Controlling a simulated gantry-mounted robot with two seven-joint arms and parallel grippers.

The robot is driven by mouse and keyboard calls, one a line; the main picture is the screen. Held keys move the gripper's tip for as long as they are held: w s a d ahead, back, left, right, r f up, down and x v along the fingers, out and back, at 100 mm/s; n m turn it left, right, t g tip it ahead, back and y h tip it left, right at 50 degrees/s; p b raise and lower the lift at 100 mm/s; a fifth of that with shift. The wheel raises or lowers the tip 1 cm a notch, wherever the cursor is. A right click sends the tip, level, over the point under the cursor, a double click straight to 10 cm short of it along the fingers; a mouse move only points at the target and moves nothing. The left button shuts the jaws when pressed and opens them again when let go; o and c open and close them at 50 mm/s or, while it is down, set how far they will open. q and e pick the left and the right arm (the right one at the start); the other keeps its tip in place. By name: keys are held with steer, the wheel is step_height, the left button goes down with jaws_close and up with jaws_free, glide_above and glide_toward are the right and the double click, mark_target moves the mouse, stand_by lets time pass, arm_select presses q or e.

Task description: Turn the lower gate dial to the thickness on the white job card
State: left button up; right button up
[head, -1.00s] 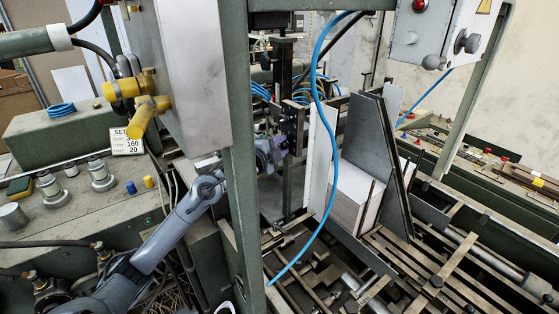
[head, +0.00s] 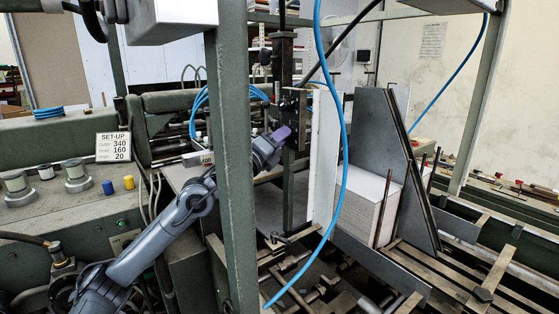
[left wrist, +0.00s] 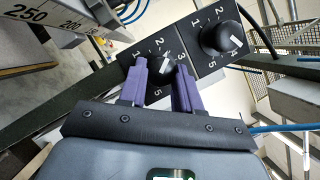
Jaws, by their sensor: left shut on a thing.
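The white job card (head: 113,147) at the left of the head view reads SET-UP, 340, 160 and 20; its small row labels are hard to read. My left gripper (head: 283,133) is at the lower part of the black dial panel (head: 293,104). In the left wrist view, my left gripper (left wrist: 162,72) is shut on a dial knob (left wrist: 166,64), with a purple finger on each side. Numbers 1, 2, 3 and 5 show around it, and its white mark seems to lie between 2 and 3. A second black knob (left wrist: 222,38) on the adjoining panel is free. My right gripper is not in view.
A green post (head: 236,170) stands in front of my left arm. A blue hose (head: 345,160) hangs right of the dials. A board stack (head: 365,190) stands right of the white upright plate. A numbered scale (left wrist: 40,25) shows in the left wrist view.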

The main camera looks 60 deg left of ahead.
arm_select(q)
steer(key=shift+a+f+m+t+h+b, duration=0.1)
steer(key=shift+m+t+h+b, duration=0.5)
steer(key=shift+m+b, duration=1.1)
steer(key=shift+a+f+m+t+h+b, duration=0.1)
steer(key=shift+m+t+h+b, duration=0.5)
steer(key=shift+m+b, duration=1.1)
steer(key=shift+a+m+t+h+b, duration=0.1)
steer(key=shift+m+t+h+b, duration=0.2)
steer(key=shift+m+h+b, duration=0.95)
steer(key=shift+m+y+b, duration=0.45)
steer(key=o, duration=1.1)
steer(key=shift+c, duration=0.2)
steer(key=shift+s, duration=0.15)
